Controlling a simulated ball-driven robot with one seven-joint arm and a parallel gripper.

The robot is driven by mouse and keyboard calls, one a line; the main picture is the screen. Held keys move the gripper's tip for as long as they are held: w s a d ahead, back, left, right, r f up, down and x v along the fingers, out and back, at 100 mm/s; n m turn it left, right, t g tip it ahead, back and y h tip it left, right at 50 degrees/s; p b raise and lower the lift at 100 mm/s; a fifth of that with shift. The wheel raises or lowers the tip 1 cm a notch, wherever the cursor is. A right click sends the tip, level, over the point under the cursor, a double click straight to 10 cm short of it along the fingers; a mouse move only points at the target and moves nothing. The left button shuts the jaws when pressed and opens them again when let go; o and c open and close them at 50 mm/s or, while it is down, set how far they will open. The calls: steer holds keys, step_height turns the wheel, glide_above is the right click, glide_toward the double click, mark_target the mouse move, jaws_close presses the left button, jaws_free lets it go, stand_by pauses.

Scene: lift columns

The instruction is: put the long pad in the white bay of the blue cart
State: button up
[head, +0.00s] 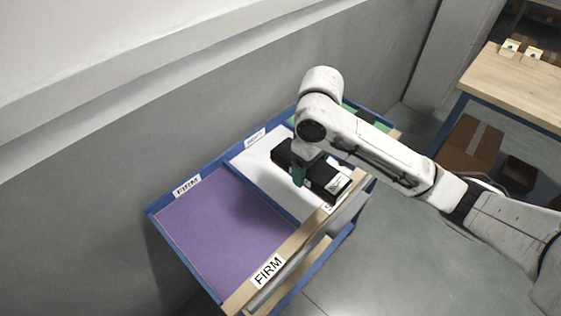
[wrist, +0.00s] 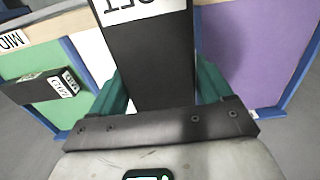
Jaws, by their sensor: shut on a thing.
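The long pad (head: 325,180) is black with a white label, and it also shows in the wrist view (wrist: 148,60). My gripper (head: 300,174) is shut on it, with teal fingers on either side of it in the wrist view (wrist: 161,88). The pad is over the white bay (head: 259,166) of the blue cart (head: 152,214), its near end close to the wooden front rail. Whether it touches the bay floor I cannot tell. My arm hides part of the white bay's right side.
The purple bay (head: 215,225), labelled FIRM, is left of the white bay and empty. The green bay (wrist: 35,112) has another black pad (wrist: 30,90) over it in the wrist view. A grey wall runs behind the cart. A wooden table (head: 520,85) stands at right.

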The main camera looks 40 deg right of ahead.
steer(key=w+f+b, duration=0.1)
steer(key=w, duration=0.1)
steer(key=w+d+f, duration=0.1)
steer(key=w, duration=0.2)
steer(key=w+f+b, duration=0.1)
steer(key=w+f, duration=0.1)
steer(key=shift+w+d+b, duration=0.25)
steer(key=shift+w+b, duration=0.05)
glide_above(283, 173)
steer(key=f, duration=0.4)
steer(key=shift+s+a+p, duration=0.1)
steer(key=shift+s+p, duration=0.2)
steer(key=shift+w+f, duration=0.25)
steer(key=shift+f, duration=0.1)
steer(key=shift+w+f+p, duration=0.15)
steer(key=shift+f+p, duration=0.25)
steer(key=shift+f, duration=1.35)
steer(key=shift+f, duration=0.1)
steer(key=o, duration=1.3)
step_height(283, 173, up, 12)
steer(key=shift+r+b, duration=0.1)
steer(key=shift+b, duration=0.6)
